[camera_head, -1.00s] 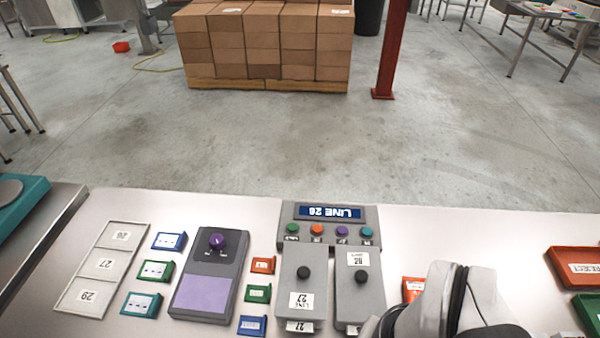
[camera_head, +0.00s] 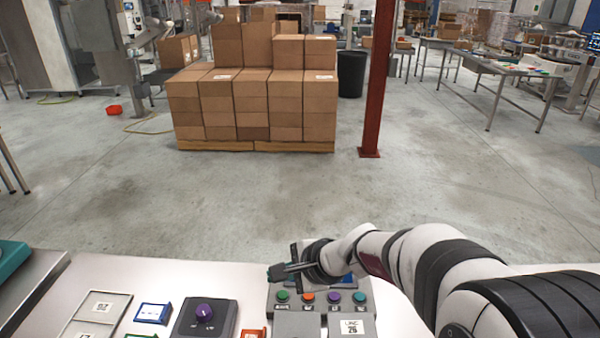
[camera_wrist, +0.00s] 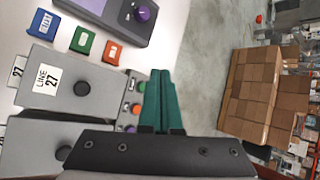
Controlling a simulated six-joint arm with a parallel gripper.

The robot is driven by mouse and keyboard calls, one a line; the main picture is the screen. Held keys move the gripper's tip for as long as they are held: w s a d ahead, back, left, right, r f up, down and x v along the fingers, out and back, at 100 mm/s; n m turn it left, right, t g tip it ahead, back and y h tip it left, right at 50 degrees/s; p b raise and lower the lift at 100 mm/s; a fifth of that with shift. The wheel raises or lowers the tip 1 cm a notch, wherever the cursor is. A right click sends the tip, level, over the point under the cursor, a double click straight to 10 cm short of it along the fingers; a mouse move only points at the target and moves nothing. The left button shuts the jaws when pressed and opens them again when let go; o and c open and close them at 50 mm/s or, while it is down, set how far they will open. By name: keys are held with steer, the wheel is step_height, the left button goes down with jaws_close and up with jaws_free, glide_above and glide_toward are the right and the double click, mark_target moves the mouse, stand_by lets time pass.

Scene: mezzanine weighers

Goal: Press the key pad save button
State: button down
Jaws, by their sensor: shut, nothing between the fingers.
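The key pad (camera_head: 291,309) is a grey sloped console on the white bench, with a row of green (camera_head: 282,296), orange (camera_head: 308,298), purple (camera_head: 334,297) and teal (camera_head: 359,298) buttons. The labels below them are too small to read, so I cannot tell which is save. My gripper (camera_head: 272,273) is shut and empty, above the console's far left part, beyond the green button. My arm hides most of the blue display. In the wrist view the teal fingers (camera_wrist: 157,100) are closed together beside the button row. Contact with the console cannot be told.
Grey blocks with black knobs, one labelled LINE 27 (camera_wrist: 72,90), adjoin the console. Blue (camera_wrist: 42,25), green (camera_wrist: 83,41) and orange (camera_wrist: 112,52) small boxes lie beside them. A panel with a purple knob (camera_head: 204,313) stands left. Stacked cartons (camera_head: 252,105) stand across open floor.

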mark_target(286, 296)
steer(key=w+f+m+t+h, duration=0.1)
steer(key=w+f+m, duration=0.4)
steer(key=w+f, duration=0.2)
steer(key=shift+w+d+t, duration=0.2)
steer(key=shift+w+t, duration=0.2)
steer(key=shift+w, duration=0.7)
steer(key=shift+f, duration=4.35)
steer(key=shift+f, duration=0.4)
steer(key=shift+f, duration=0.45)
steer(key=shift+r, duration=0.85)
